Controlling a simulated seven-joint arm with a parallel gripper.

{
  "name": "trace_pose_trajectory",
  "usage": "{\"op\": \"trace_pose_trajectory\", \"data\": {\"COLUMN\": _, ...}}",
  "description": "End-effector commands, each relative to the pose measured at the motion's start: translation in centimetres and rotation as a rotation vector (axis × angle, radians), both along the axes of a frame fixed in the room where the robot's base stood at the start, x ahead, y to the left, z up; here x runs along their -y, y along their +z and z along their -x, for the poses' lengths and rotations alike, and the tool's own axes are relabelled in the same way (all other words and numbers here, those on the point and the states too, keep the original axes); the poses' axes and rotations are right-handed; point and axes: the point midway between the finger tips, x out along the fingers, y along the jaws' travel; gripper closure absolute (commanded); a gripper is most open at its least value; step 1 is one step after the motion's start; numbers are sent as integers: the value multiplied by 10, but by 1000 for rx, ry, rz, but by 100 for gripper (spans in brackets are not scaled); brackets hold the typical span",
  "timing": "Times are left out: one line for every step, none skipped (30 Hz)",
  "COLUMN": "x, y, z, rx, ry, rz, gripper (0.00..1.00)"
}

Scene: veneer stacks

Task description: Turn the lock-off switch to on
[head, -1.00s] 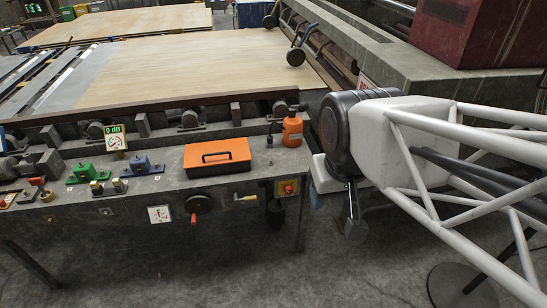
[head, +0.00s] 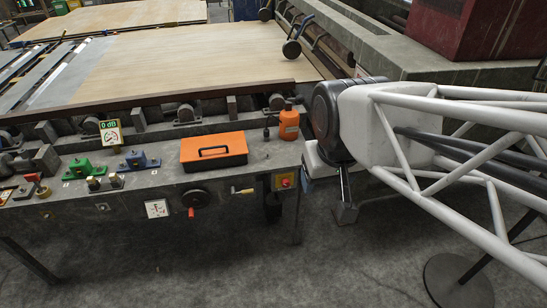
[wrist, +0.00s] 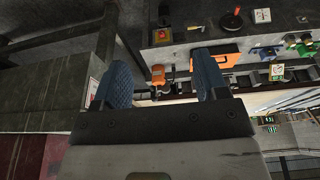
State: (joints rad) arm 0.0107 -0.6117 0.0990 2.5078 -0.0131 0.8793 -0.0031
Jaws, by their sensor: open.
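A yellow plate with a red knob (head: 284,181), which looks like the lock-off switch, is on the bench's front face near its right end. It also shows at the top of the wrist view (wrist: 162,34). It is too small to read its setting. My gripper (wrist: 163,60) is open, with two blue ridged fingers apart and nothing held between them. In the wrist view the switch lies beyond the gap between the fingertips, apart from them.
An orange toolbox (head: 213,150) and an orange bottle (head: 289,123) stand on the bench top (head: 160,183). A yellow-handled lever (head: 243,191), a black handwheel (head: 195,199) and a gauge (head: 157,208) are on the front face. The floor before the bench is clear.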

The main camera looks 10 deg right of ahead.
Motion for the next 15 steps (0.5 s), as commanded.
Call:
{"op": "trace_pose_trajectory", "data": {"x": 1, "y": -3, "z": -11, "rx": 11, "ry": 9, "rz": 3, "gripper": 33}}
{"op": "trace_pose_trajectory", "data": {"x": 1, "y": -5, "z": -19, "rx": 23, "ry": 14, "rz": 6, "gripper": 33}}
{"op": "trace_pose_trajectory", "data": {"x": 2, "y": -7, "z": -31, "rx": 40, "ry": 23, "rz": 10, "gripper": 33}}
{"op": "trace_pose_trajectory", "data": {"x": 3, "y": -10, "z": -40, "rx": 53, "ry": 31, "rz": 14, "gripper": 33}}
{"op": "trace_pose_trajectory", "data": {"x": 3, "y": -13, "z": -50, "rx": 66, "ry": 40, "rz": 18, "gripper": 33}}
{"op": "trace_pose_trajectory", "data": {"x": 4, "y": -17, "z": -64, "rx": 88, "ry": 51, "rz": 24, "gripper": 33}}
{"op": "trace_pose_trajectory", "data": {"x": 5, "y": -20, "z": -75, "rx": 104, "ry": 61, "rz": 29, "gripper": 33}}
{"op": "trace_pose_trajectory", "data": {"x": 6, "y": -23, "z": -86, "rx": 122, "ry": 71, "rz": 34, "gripper": 33}}
{"op": "trace_pose_trajectory", "data": {"x": 7, "y": -29, "z": -102, "rx": 146, "ry": 84, "rz": 41, "gripper": 33}}
{"op": "trace_pose_trajectory", "data": {"x": 8, "y": -33, "z": -114, "rx": 164, "ry": 94, "rz": 47, "gripper": 33}}
{"op": "trace_pose_trajectory", "data": {"x": 9, "y": -37, "z": -125, "rx": 183, "ry": 104, "rz": 53, "gripper": 33}}
{"op": "trace_pose_trajectory", "data": {"x": 11, "y": -43, "z": -140, "rx": 206, "ry": 117, "rz": 62, "gripper": 33}}
{"op": "trace_pose_trajectory", "data": {"x": 12, "y": -48, "z": -151, "rx": 225, "ry": 128, "rz": 68, "gripper": 33}}
{"op": "trace_pose_trajectory", "data": {"x": 13, "y": -53, "z": -163, "rx": 244, "ry": 137, "rz": 75, "gripper": 33}}
{"op": "trace_pose_trajectory", "data": {"x": 14, "y": -60, "z": -177, "rx": 267, "ry": 151, "rz": 83, "gripper": 33}}
